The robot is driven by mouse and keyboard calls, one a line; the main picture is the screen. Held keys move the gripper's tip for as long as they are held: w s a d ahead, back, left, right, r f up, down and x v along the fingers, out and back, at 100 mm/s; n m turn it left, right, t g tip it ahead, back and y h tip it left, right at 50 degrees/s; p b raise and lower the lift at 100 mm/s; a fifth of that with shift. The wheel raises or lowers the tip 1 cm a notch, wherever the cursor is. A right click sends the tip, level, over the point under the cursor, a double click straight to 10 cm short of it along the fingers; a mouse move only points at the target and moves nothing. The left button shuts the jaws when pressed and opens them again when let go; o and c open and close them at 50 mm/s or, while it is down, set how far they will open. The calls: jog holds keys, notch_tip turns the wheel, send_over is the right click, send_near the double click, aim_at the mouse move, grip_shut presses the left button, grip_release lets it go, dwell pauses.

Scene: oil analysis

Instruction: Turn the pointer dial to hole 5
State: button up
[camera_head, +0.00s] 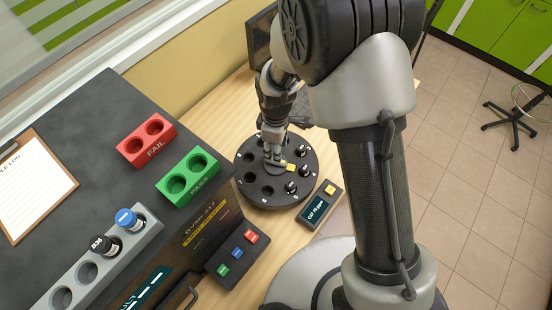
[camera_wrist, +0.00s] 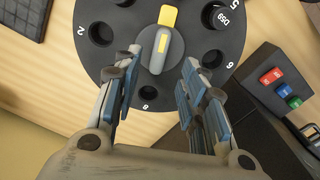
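The black round dial disk (camera_head: 279,201) with numbered holes lies on the wooden table; it fills the upper part of the wrist view (camera_wrist: 130,17). The grey pointer knob (camera_wrist: 153,52) sits at its centre, with a yellow tip (camera_wrist: 168,16) toward the top of the wrist view. A label 5 shows near the top right edge, right of the tip's direction. My gripper (camera_wrist: 163,57) is open over the disk, its fingers on either side of the knob. Contact cannot be told. In the head view my gripper (camera_head: 275,158) partly hides the knob.
Black-capped vials (camera_head: 300,152) stand in some holes. A small display box (camera_head: 320,205) is beside the disk. An analyser with coloured buttons (camera_head: 237,252), a green rack (camera_head: 188,178), a red rack (camera_head: 146,140) and a grey rack (camera_head: 100,262) are to the left.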

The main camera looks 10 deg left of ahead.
aim_at(273, 168)
notch_tip(273, 168, down, 7)
jog(key=shift+b, duration=0.7)
jog(key=shift+c, duration=0.5)
grip_shut()
